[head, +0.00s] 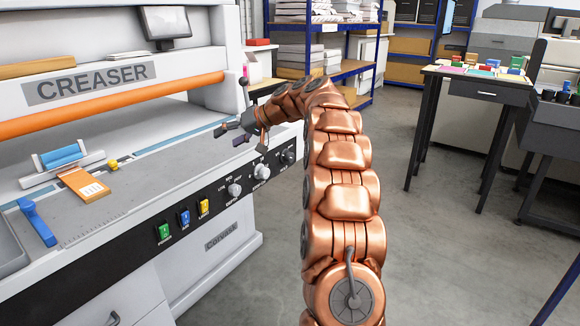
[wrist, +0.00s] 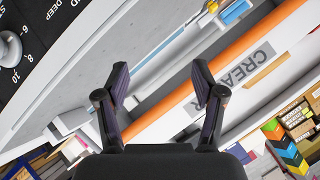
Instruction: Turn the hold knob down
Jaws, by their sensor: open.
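The creaser's front panel (head: 215,208) carries three light grey or dark knobs in the head view: a left knob (head: 234,189), a middle knob (head: 261,171) and a dark right knob (head: 288,157). Their labels are too small to tell which is the hold knob. In the wrist view one pale knob (wrist: 9,48) shows at the left edge, cut off, beside a numbered scale. My gripper (head: 229,134) is open and empty, above the machine's bed near the right end of the panel. In the wrist view its two fingers (wrist: 161,82) stand apart, touching no knob.
Green (head: 164,232), blue (head: 184,218) and yellow (head: 204,207) switches sit left of the knobs. An orange bar (head: 110,105) spans the creaser above its bed. A blue lever (head: 38,222) stands at the bed's left. Open floor (head: 420,250) lies to the right.

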